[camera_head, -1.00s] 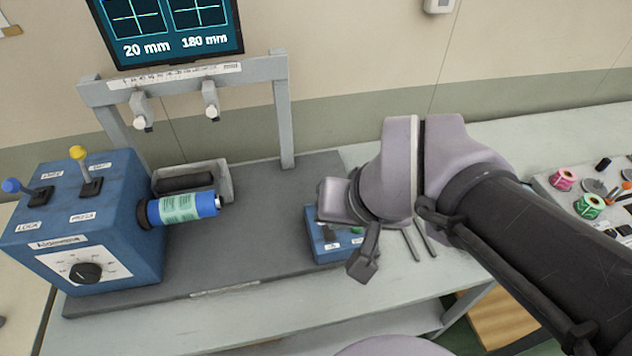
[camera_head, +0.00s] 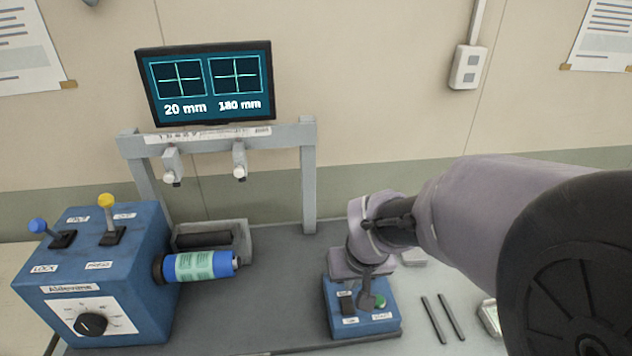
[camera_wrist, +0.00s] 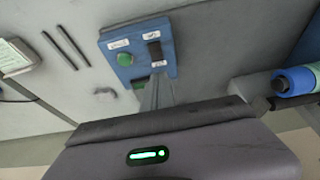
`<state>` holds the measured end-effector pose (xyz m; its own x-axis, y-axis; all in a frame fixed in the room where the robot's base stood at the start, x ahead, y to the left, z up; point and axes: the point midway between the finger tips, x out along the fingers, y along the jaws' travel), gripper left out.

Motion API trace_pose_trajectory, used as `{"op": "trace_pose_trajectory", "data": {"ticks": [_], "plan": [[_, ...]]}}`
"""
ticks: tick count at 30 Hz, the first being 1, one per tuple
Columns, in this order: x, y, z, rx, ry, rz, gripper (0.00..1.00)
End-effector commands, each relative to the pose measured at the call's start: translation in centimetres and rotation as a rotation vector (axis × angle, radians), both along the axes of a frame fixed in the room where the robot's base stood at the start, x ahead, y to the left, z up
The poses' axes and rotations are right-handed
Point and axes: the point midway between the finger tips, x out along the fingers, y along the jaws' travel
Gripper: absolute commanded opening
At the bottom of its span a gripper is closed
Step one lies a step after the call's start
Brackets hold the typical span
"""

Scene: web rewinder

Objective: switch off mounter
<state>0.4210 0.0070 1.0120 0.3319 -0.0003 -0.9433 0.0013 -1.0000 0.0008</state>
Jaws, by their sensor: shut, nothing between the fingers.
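A small blue control box (camera_head: 345,331) sits on the grey bench plate, below and right of the lit monitor (camera_head: 206,82). It carries a black switch (camera_head: 346,302) on its left and a green button (camera_head: 380,301) on its right, with small white labels that are hard to read. My gripper (camera_head: 367,300) is shut and empty, pointing down at the box between switch and button in the head view. In the wrist view my gripper (camera_wrist: 158,82) is at the box's edge, close to the black switch (camera_wrist: 155,50); contact cannot be told. The green button (camera_wrist: 125,59) is also visible there.
A large blue unit (camera_head: 110,270) with two levers and a dial stands left, holding a blue roll (camera_head: 195,266). A grey frame (camera_head: 308,180) rises behind. Two dark rods (camera_head: 442,318) lie right of the box. My arm covers the right side.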

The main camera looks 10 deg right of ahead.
Motion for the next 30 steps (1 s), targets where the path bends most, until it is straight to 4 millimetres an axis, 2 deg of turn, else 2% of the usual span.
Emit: {"op": "trace_pose_trajectory", "data": {"ticks": [1, 3, 9, 12, 17, 30], "plan": [[0.3, 0.0, -1.6, 0.000, 0.003, -0.001, 0.00], [0.9, 0.0, -3.1, 0.001, 0.002, -0.002, 0.00], [1.9, 0.0, -6.9, 0.000, 0.001, -0.001, 0.00], [2.1, 0.0, -8.1, 0.000, 0.000, -0.001, 0.00], [2.2, 0.0, -8.9, 0.002, -0.001, -0.002, 0.00], [2.4, 0.0, -9.1, 0.000, 0.045, -0.001, 0.00]]}}
